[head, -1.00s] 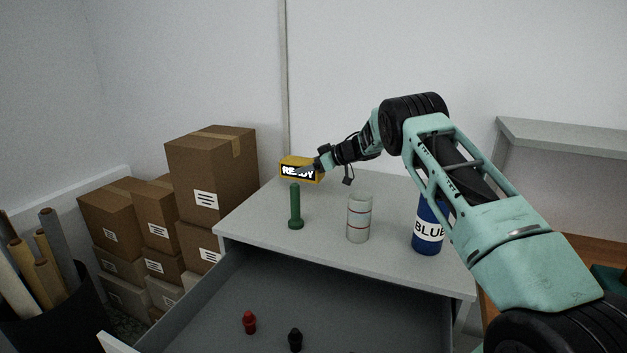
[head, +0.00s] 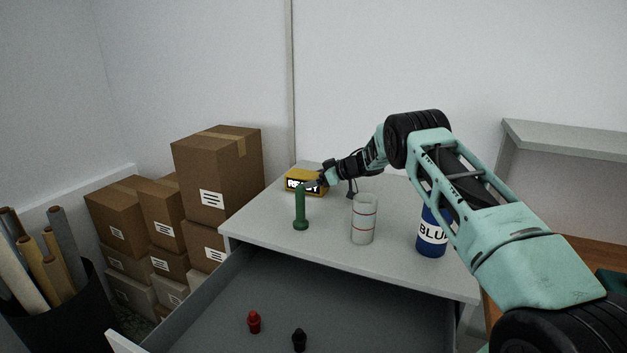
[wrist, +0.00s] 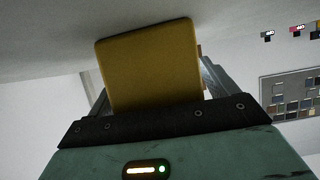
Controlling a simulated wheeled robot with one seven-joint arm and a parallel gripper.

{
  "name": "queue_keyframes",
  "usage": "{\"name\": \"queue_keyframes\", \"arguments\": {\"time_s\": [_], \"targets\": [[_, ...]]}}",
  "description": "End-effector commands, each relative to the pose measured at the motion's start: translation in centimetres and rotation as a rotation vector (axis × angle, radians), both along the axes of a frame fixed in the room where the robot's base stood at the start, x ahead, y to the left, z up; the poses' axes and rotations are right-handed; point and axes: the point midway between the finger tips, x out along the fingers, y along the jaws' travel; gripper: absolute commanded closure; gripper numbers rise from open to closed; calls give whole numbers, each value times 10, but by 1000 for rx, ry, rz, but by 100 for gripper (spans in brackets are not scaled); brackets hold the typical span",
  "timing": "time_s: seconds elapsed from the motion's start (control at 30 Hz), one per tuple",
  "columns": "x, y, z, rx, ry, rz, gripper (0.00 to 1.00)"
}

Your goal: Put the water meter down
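The water meter, a yellow box (head: 304,173) with a READY display on its front, is at the back left of the grey cabinet top (head: 330,239). My gripper (head: 322,180) is at its right side in the head view. In the wrist view the yellow box (wrist: 150,68) sits between the two grey fingers (wrist: 154,84), which are closed against its sides. The box is at or just above the cabinet top; I cannot tell whether its underside touches. My fingers are small and partly hidden in the head view.
A green rod-like piece (head: 300,208), a clear cylinder with red lines (head: 363,220) and a blue bottle (head: 431,236) stand on the cabinet top. The drawer (head: 250,290) below is open, holding a red piece (head: 254,322) and a black piece (head: 299,340). Boxes (head: 217,180) are stacked left.

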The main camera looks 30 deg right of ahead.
Motion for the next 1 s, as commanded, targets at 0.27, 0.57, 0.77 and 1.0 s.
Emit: {"name": "queue_keyframes", "arguments": {"time_s": [0.27,0.57,0.77,1.0], "targets": [[-4,-4,6,-1,-1,-2,15],[-45,-36,30,0,-1,-3,15],[-71,-56,45,0,0,-2,15],[-85,-66,55,0,0,0,15]]}}
